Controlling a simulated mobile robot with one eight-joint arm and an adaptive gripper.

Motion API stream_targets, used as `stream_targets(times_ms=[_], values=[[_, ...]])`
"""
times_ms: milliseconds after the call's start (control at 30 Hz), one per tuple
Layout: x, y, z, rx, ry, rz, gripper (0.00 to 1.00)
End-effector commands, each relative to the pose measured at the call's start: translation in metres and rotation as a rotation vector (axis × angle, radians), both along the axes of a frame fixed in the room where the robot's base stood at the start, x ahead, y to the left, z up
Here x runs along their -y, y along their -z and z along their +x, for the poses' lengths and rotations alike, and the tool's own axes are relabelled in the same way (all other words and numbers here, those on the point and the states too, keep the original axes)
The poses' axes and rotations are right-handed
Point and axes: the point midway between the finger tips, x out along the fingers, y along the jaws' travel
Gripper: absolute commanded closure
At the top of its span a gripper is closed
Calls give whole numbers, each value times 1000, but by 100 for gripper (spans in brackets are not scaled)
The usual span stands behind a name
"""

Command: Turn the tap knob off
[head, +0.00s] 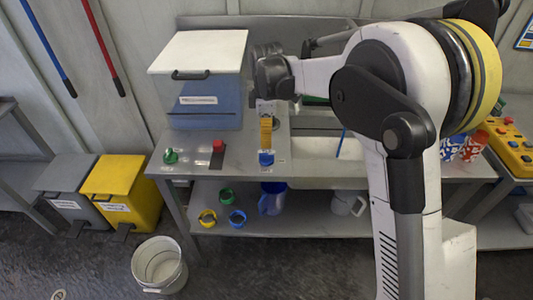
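The tap knob cannot be picked out for certain. Along the front of the metal worktop (190,172) are a green knob-like piece (170,156), a red-topped piece (217,146) on a dark strip, and a blue piece (266,158) with a yellow upright part (266,131) behind it. The sink area (320,150) is right of them, partly covered by my arm. My arm reaches from the right over the worktop. Its dark end, with my gripper (265,108), is above and behind the yellow part. The fingers are too small and hidden to read, and contact cannot be told.
The lower shelf holds a blue jug (272,198) and several coloured rings. A yellow bin (125,190), a grey bin (65,185) and a bucket (160,264) stand on the floor.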

Motion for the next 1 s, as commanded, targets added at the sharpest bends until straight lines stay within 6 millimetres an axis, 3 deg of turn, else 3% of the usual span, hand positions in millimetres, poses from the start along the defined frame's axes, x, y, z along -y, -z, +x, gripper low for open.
stream_targets(times_ms=[100,300,500,767,900,1000], values=[[0,29,1,1,1,0,66],[0,62,0,1,2,0,66],[0,74,0,1,2,0,66],[0,74,0,1,2,0,66],[0,74,0,1,3,0,100],[0,74,0,1,3,0,100]])
